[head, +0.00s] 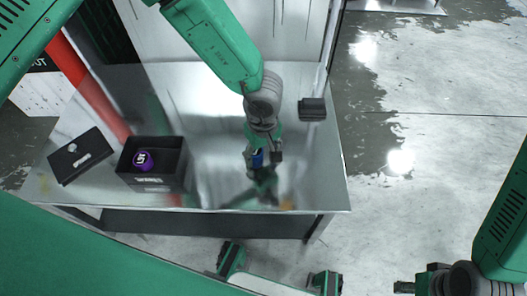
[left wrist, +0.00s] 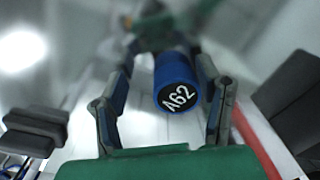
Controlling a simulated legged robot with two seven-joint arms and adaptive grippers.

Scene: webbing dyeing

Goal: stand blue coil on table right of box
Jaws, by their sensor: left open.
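The blue coil (head: 257,158) is at the table (head: 215,120), right of the black open box (head: 152,181); my left gripper (head: 262,168) partly hides it. A purple coil (head: 143,160) sits in the box. My right gripper (head: 418,284) is at the bottom right, partly seen, away from the table.
A flat black piece (head: 80,155) with a pale mark lies left of the box. A small dark block (head: 312,109) is at the table's right rear. The shiny tabletop is clear around the coil, with its right edge (head: 338,150) not far off.

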